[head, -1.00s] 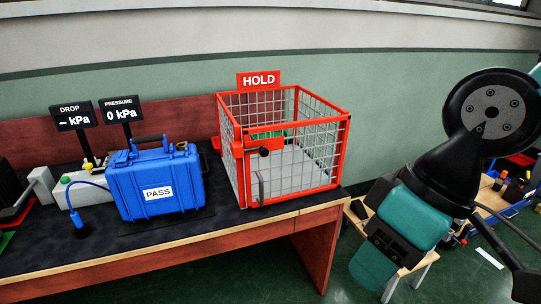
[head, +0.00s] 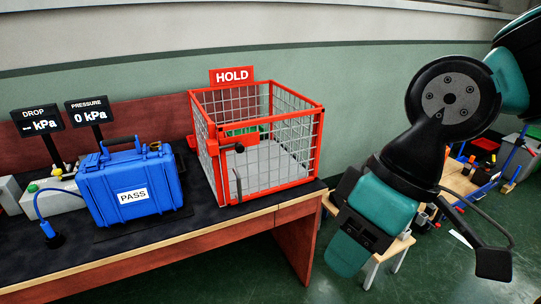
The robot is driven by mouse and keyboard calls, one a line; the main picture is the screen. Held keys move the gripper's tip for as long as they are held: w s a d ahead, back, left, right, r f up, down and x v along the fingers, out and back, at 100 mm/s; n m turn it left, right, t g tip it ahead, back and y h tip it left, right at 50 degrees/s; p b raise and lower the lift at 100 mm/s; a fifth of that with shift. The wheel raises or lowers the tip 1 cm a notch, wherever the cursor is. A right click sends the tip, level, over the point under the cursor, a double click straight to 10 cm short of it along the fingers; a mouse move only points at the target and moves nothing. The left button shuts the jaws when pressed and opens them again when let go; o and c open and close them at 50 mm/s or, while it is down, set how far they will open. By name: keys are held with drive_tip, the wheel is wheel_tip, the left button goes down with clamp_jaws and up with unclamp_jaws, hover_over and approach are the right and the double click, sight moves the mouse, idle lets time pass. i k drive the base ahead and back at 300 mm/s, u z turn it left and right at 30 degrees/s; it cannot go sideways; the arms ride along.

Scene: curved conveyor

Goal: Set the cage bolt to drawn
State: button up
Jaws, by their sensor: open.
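The red-framed wire cage (head: 312,158) with a HOLD sign (head: 231,75) stands at the right end of the bench. A black round knob (head: 240,149), which looks like the cage bolt's, sits near the top of its front face. I cannot tell from this view how far the bolt is slid. A grey upright handle (head: 237,184) is lower on the front. My gripper (head: 420,256) hangs in the air to the right of the cage, beyond the bench's end. It is open and apart from the cage and the bolt. Nothing shows held in it.
A blue case (head: 160,184) labelled PASS stands on the dark bench top (head: 60,270), left of the cage. Two displays (head: 88,111) stand behind it. A low wooden table (head: 465,182) with small items is at the right. The green floor before the bench looks clear.

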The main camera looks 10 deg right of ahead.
sight(239, 148)
drive_tip(key=z, duration=0.9)
drive_tip(key=i, duration=0.4)
drive_tip(key=u, duration=2.4)
